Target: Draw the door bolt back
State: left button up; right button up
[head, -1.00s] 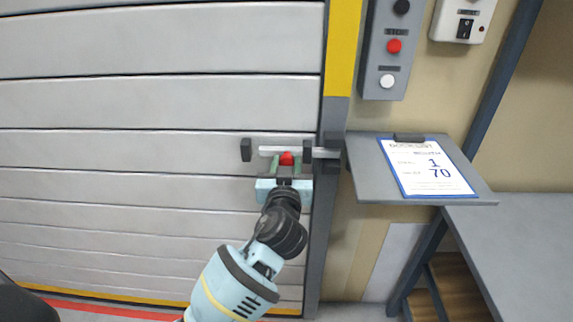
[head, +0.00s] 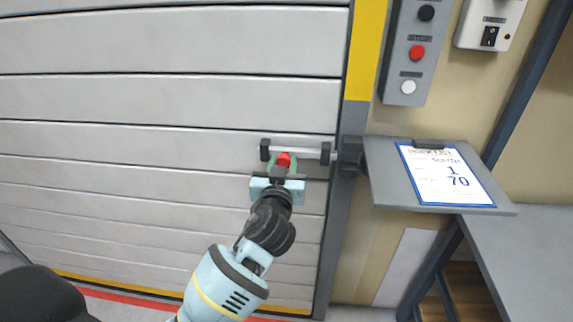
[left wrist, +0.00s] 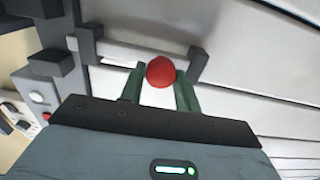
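The door bolt (head: 305,153) is a pale bar lying across the grey slatted door near its right edge, with a red knob (head: 284,159). It runs between two dark brackets, left (head: 265,150) and right (head: 325,153). A dark keeper (head: 350,155) sits on the door frame. The bar's end pokes a little past the right bracket and looks short of the keeper. My left gripper (head: 282,165) has its green fingers on both sides of the knob. The left wrist view shows the knob (left wrist: 160,72) between the fingertips, apparently gripped. My right gripper is not in view.
A small shelf with a clipboard (head: 446,175) juts out just right of the door frame. A button box (head: 408,50) and a switch box (head: 490,22) hang above it. A grey bench (head: 525,250) stands at the lower right.

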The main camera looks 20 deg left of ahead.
pick_arm(q)
jog(key=o, duration=0.4)
jog(key=shift+d, duration=0.1)
jog(key=shift+o, duration=0.2)
jog(key=v, duration=0.8)
jog(key=shift+b, duration=0.4)
jog(key=shift+w, duration=0.1)
